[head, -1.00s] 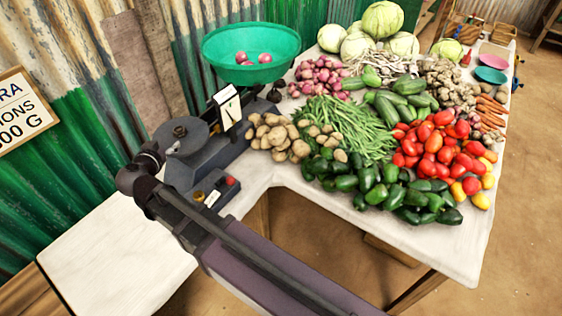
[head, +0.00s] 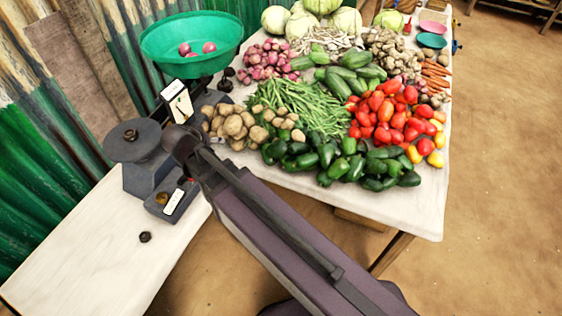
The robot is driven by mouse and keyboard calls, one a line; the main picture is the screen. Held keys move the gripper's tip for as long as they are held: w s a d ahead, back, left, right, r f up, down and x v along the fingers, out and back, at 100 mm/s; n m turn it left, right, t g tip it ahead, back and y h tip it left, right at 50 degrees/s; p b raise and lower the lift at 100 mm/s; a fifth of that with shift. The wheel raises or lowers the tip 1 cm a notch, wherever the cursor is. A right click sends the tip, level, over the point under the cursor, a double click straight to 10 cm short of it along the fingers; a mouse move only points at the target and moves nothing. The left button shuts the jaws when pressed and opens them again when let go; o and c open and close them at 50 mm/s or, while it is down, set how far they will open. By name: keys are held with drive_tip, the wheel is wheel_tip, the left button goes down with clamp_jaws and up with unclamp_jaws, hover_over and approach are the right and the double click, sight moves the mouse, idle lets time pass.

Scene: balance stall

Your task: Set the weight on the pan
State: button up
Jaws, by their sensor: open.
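The balance scale (head: 150,178) stands on the white table at left. Its flat dark round pan (head: 117,150) bears a small dark weight (head: 130,134) near its middle. Another small dark weight (head: 145,237) lies on the bare tabletop in front of the scale, apart from it. The green bowl (head: 165,66) on the scale's far side holds several red onions (head: 208,47). My arm reaches in from the lower right, its visible end close beside the scale. My gripper does not show. My arm covers part of the scale's near right side.
Potatoes (head: 232,124), green beans (head: 300,106), dark green peppers (head: 345,166) and tomatoes (head: 385,112) crowd the table right of the scale. The near-left tabletop (head: 90,255) is mostly clear. A corrugated wall (head: 40,180) stands close at left.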

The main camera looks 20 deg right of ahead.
drive_tip(key=s+d+f+g+y, duration=0.1)
drive_tip(key=s+d+g, duration=0.1)
drive_tip(key=d, duration=0.4)
drive_tip(key=s+d+f+n+g+y, duration=0.1)
drive_tip(key=s+d+f+g+y, duration=0.1)
drive_tip(key=s+d, duration=0.2)
drive_tip(key=s+d+f+g+y, duration=0.1)
drive_tip(key=s+d+g, duration=0.1)
drive_tip(key=d, duration=0.7)
drive_tip(key=shift+s+d+f+n+g+y, duration=0.3)
drive_tip(key=shift+s+n+g, duration=0.1)
drive_tip(key=shift+s, duration=0.45)
